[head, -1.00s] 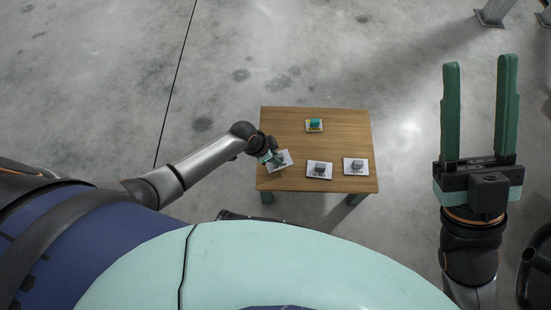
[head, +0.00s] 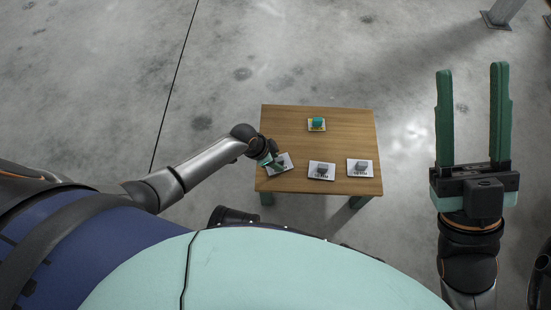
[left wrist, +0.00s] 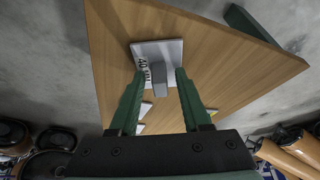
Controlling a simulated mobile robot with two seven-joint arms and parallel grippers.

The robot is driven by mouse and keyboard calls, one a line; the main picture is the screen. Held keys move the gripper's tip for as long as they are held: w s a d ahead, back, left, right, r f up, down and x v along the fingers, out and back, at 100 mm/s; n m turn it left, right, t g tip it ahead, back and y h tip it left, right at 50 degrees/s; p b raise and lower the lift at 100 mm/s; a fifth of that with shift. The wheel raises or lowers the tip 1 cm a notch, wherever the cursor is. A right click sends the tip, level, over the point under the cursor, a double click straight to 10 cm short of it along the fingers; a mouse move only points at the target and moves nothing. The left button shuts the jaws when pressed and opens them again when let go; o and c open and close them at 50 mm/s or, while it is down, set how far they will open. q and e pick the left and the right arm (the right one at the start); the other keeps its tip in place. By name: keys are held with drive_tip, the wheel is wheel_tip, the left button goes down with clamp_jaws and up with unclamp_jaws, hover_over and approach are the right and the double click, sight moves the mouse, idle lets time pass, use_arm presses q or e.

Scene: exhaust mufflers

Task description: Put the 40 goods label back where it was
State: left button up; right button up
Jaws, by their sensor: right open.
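The 40 goods label (left wrist: 172,48) is a white plate with a grey block (left wrist: 159,80) on it, lying on the wooden table. In the left wrist view "40" seems to start its dark, partly hidden text. The label also shows in the head view (head: 284,160) at the table's left edge. My left gripper (left wrist: 160,75) is open, with its green fingertips on either side of the grey block and visible gaps between. In the head view my left gripper (head: 268,160) is over the label. My right gripper (head: 472,68) is open and empty, far right of the table.
The table (head: 345,140) also bears a middle white label with a grey block (head: 321,171), a similar right label (head: 360,168), and a teal block (head: 317,124) on a plate at the back. Bare wood lies between them. A grey post (head: 503,14) stands back right.

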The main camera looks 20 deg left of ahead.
use_arm(q)
drive_tip(key=shift+r, duration=0.25)
drive_tip(key=p+v, duration=0.7)
drive_tip(key=v, duration=0.4)
drive_tip(key=w+d+r+n+t+h, duration=0.1)
drive_tip(key=w+d+r+t+h, duration=0.15)
drive_tip(key=r+t, duration=0.75)
drive_tip(key=w+d+r+t+h, duration=0.2)
drive_tip(key=d+r, duration=0.1)
drive_tip(key=r, duration=1.5)
drive_tip(key=s+a+r+m+t+h, duration=0.1)
drive_tip(key=s+r+t+h, duration=0.2)
drive_tip(key=r, duration=0.9)
drive_tip(key=s+r+m+t+h, duration=0.2)
drive_tip(key=s+r+t+h, duration=0.2)
drive_tip(key=s+r, duration=0.6)
wheel_tip(320, 180, up, 3)
drive_tip(key=shift+a+r, duration=0.1)
drive_tip(key=shift+a, duration=0.25)
